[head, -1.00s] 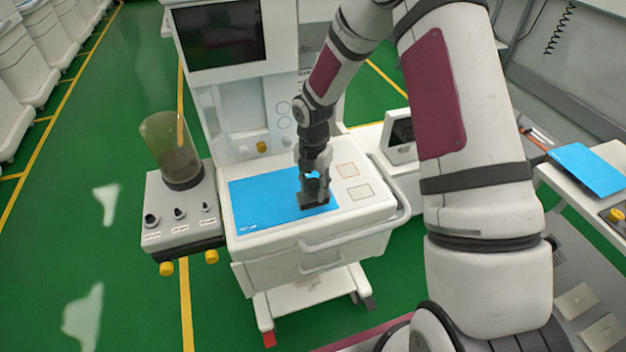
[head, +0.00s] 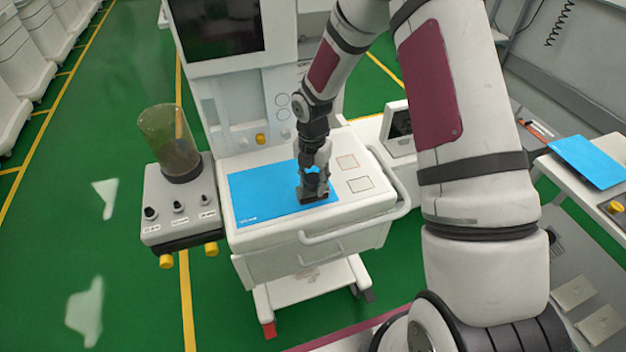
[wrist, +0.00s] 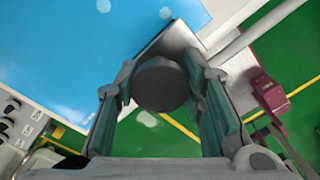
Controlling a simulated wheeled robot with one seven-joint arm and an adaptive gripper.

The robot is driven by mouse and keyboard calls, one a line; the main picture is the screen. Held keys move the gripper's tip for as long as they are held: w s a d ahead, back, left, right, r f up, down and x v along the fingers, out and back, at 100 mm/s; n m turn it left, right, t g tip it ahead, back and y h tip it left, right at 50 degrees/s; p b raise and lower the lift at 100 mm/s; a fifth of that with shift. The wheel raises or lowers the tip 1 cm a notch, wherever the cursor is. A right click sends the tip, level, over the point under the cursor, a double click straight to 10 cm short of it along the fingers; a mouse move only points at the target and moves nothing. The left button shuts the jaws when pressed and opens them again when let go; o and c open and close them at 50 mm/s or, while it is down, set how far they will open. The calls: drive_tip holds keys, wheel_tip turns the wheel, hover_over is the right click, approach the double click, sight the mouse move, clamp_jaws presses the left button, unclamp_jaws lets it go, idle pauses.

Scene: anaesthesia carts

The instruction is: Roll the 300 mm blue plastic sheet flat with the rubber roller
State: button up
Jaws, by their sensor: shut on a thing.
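The blue plastic sheet (head: 262,196) lies on the white top of the anaesthesia cart in the head view. It also fills the upper left of the wrist view (wrist: 90,45). My gripper (head: 312,182) is over the right end of the sheet, pointing down. It is shut on the dark rubber roller (head: 313,196), which is at the sheet surface; I cannot tell whether it presses on it. In the wrist view, a round grey end of the roller (wrist: 160,84) shows between the two fingers. The sheet under the roller is hidden.
Two square outlines (head: 359,184) mark the cart top right of the sheet. A grey handle rail (head: 345,234) runs along the front. A clear canister (head: 170,142) stands left on a control block. Another blue sheet (head: 588,161) lies on a bench at far right.

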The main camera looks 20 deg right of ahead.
drive_tip(key=shift+f, duration=0.5)
drive_tip(key=shift+w, duration=0.15)
idle(0.5)
drive_tip(key=shift+w+b, duration=0.45)
drive_tip(key=shift+b, duration=0.1)
drive_tip(key=shift+w+r+b, duration=0.1)
drive_tip(key=shift+w+b, duration=0.9)
drive_tip(key=shift+w, duration=0.6)
drive_tip(key=shift+w, duration=0.15)
drive_tip(key=shift+w+b, duration=2.6)
drive_tip(key=shift+w, duration=1.05)
drive_tip(key=shift+w+b, duration=0.3)
drive_tip(key=shift+w, duration=0.15)
drive_tip(key=shift+w, duration=0.15)
drive_tip(key=shift+w+b, duration=0.7)
drive_tip(key=shift+w, duration=0.25)
